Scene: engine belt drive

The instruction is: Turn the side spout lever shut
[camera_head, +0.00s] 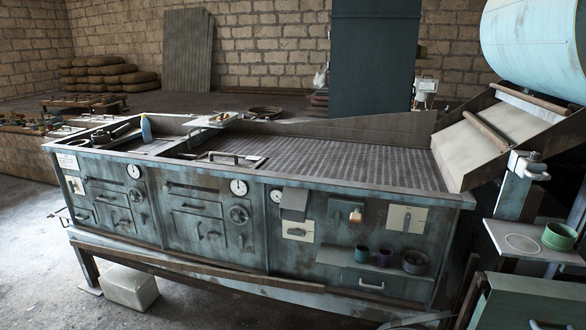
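A long blue-grey machine (200,225) fills the middle of the head view. On its front, towards the right, a box-like hood (294,204) juts out above a pale plate with a small dark handle (297,232). Right of it is a small lever with an orange-brown end (355,216), then a pale square plate with a thin upright lever (406,219). I cannot tell which of these is the side spout lever, nor whether it is open or shut. Neither of my grippers is in view.
A shelf on the front holds small cups (384,257) and a dark pot (414,262). At right are a stand with a green bowl (559,236), a post with a clamp-like head (527,166), and a sloped chute (500,130) below a blue drum (530,45). A pale block (130,288) lies on the floor.

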